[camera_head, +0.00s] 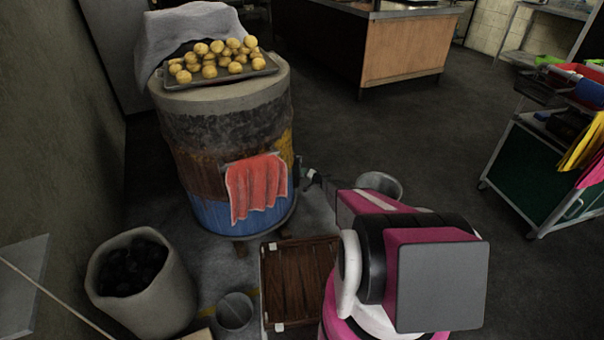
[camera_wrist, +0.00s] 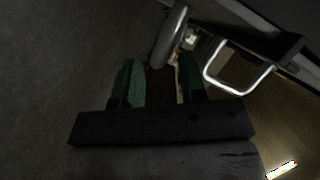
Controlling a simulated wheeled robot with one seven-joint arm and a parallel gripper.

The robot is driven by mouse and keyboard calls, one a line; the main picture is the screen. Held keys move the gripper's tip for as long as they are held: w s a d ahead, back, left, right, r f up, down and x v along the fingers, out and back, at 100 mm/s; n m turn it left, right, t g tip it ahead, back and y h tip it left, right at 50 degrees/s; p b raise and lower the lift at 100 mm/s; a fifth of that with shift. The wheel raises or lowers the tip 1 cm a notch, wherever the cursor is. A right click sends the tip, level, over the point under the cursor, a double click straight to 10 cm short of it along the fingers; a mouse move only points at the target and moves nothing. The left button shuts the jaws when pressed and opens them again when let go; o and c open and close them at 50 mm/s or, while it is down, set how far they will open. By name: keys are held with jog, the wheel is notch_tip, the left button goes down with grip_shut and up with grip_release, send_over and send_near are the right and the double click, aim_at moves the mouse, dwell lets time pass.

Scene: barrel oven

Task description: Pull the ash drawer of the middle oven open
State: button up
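A barrel oven (camera_head: 225,135) with a worn brown and blue body stands left of centre in the head view, a red cloth (camera_head: 256,187) hanging on its front. It is the only oven I see there. No ash drawer can be made out in that view. In the wrist view, a pale metal loop handle (camera_wrist: 240,82) sticks out below a dark metal part; it may be the drawer's handle. My gripper (camera_wrist: 161,76) has two green-padded fingers standing apart, with nothing seen held between them. The handle is just right of the right finger, outside the gap.
A grey rounded bar (camera_wrist: 171,36) lies just ahead of the fingers. A bin of coal (camera_head: 140,280), a small bucket (camera_head: 235,312) and a wooden crate (camera_head: 298,285) stand before the oven. Another bucket (camera_head: 380,185) is behind my arm. A cart (camera_head: 545,175) stands right; dark floor between is clear.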

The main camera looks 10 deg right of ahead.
jog(key=shift+x, duration=1.4)
jog(key=shift+c, duration=0.3)
